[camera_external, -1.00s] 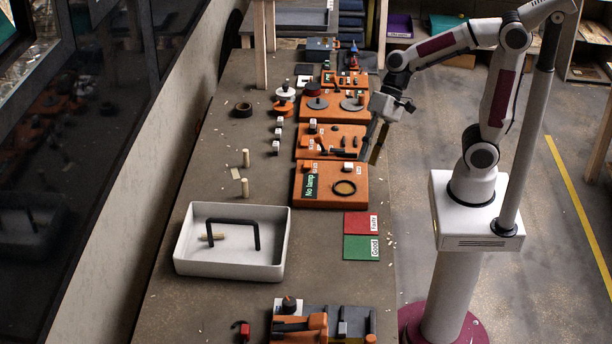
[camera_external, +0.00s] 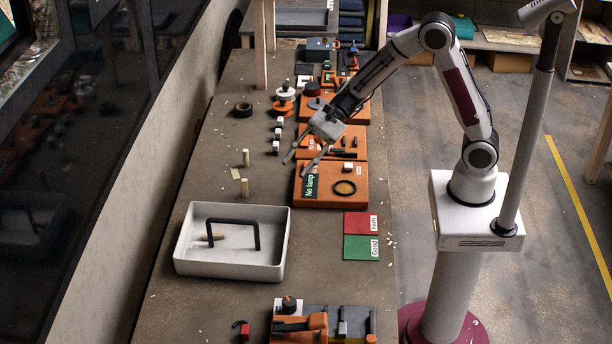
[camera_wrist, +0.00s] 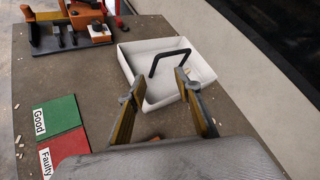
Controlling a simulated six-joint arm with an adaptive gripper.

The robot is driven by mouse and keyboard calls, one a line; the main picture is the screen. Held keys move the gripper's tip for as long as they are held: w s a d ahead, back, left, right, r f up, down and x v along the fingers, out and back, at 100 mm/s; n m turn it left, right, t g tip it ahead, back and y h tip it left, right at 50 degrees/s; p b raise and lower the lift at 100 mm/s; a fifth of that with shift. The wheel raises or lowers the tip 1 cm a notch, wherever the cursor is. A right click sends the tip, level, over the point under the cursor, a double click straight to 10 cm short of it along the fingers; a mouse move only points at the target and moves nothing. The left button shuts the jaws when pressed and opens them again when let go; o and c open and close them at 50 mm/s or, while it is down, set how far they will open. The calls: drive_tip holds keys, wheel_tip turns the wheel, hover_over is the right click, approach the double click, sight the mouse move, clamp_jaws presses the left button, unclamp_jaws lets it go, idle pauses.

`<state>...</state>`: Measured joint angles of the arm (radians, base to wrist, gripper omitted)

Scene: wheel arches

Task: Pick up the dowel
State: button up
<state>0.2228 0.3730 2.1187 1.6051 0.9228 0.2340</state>
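A third short dowel (camera_external: 212,237) lies in the white tray (camera_external: 232,275), by a leg of the black handle-shaped bar (camera_external: 232,221). My gripper (camera_external: 297,168) is open and empty above the orange boards, to the right of the standing dowels. In the wrist view my open gripper (camera_wrist: 160,80) points towards the tray (camera_wrist: 124,60) and the black bar (camera_wrist: 168,55). I cannot make out a dowel clearly there.
Orange boards (camera_external: 350,201) with fittings line the bench's right side. Red (camera_external: 356,224) and green (camera_external: 358,248) label cards lie near its right edge. A tool fixture (camera_external: 320,325) sits in front. Small white-topped blocks (camera_external: 276,147) stand right of the dowels. The bench left of them is clear.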

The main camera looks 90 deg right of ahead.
drive_tip(key=w+d+f+m+t+h, duration=0.1)
drive_tip(key=w+d+f+m+t, duration=0.2)
drive_tip(key=w+d+f+m, duration=0.4)
drive_tip(key=m+t+h, duration=0.1)
drive_tip(key=m+h, duration=0.1)
drive_tip(key=m, duration=0.2)
approach(245, 185)
drive_tip(key=shift+x, duration=1.15)
drive_tip(key=shift+f, duration=0.15)
drive_tip(key=shift+h, duration=0.3)
drive_tip(key=shift+x, duration=1.25)
drive_tip(key=shift+w+f, duration=0.1)
drive_tip(key=shift+w+a+f, duration=0.15)
drive_tip(key=shift+w+f, duration=0.4)
drive_tip(key=shift+w, duration=0.25)
drive_tip(key=shift+x, duration=1.55)
